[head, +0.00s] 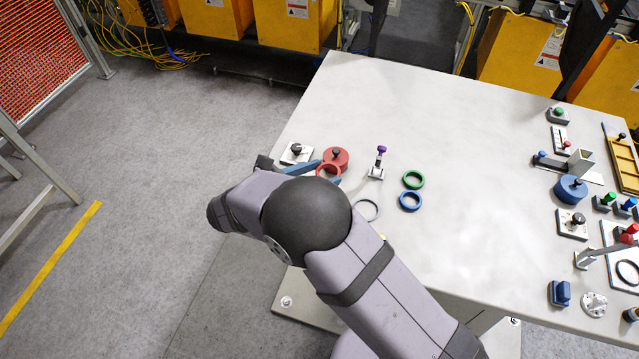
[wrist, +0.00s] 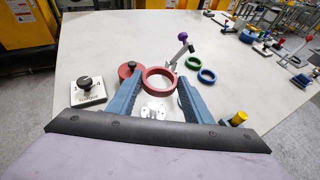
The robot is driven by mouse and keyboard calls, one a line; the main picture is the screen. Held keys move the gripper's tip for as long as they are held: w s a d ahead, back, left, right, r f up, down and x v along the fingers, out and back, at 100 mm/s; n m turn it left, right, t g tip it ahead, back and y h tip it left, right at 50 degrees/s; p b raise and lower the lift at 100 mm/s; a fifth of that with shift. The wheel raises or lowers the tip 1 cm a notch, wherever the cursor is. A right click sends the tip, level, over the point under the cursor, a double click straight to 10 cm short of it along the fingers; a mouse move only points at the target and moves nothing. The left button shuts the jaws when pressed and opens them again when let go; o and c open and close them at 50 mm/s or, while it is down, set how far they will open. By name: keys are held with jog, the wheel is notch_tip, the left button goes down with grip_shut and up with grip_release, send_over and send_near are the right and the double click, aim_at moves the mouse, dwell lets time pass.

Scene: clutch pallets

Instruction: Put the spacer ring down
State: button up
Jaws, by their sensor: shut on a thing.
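A red ring, the spacer ring (wrist: 159,91), is held between the two blue fingers of my gripper (wrist: 160,84) in the wrist view. It looks roughly level and appears above the table, over a pale metal plate with holes (wrist: 153,112). Whether anything touches its underside I cannot tell. In the head view the red ring (head: 319,169) shows beside my gripper (head: 328,172), partly hidden by my arm. A red round part with a black knob (wrist: 127,70) stands close behind and left of the ring.
A lever with a purple knob (head: 377,165) stands right of the ring. A black-knobbed plate (wrist: 88,93) is at left, a yellow-capped piece (wrist: 238,119) at right. The table's middle (head: 480,180) is clear.

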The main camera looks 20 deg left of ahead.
jog(key=shift+r, duration=0.3)
jog(key=shift+d, duration=0.1)
jog(key=w+d+r+m+g+h+p, duration=0.1)
jog(key=w+d+r+m, duration=0.2)
jog(key=d, duration=0.7)
jog(key=s+d+f+n+t+y, duration=0.1)
jog(key=s+d+f+n, duration=0.2)
jog(key=d, duration=0.7)
jog(key=shift+s+d+f+p, duration=0.2)
jog(key=shift+s+f+p, duration=0.2)
jog(key=shift+s, duration=0.5)
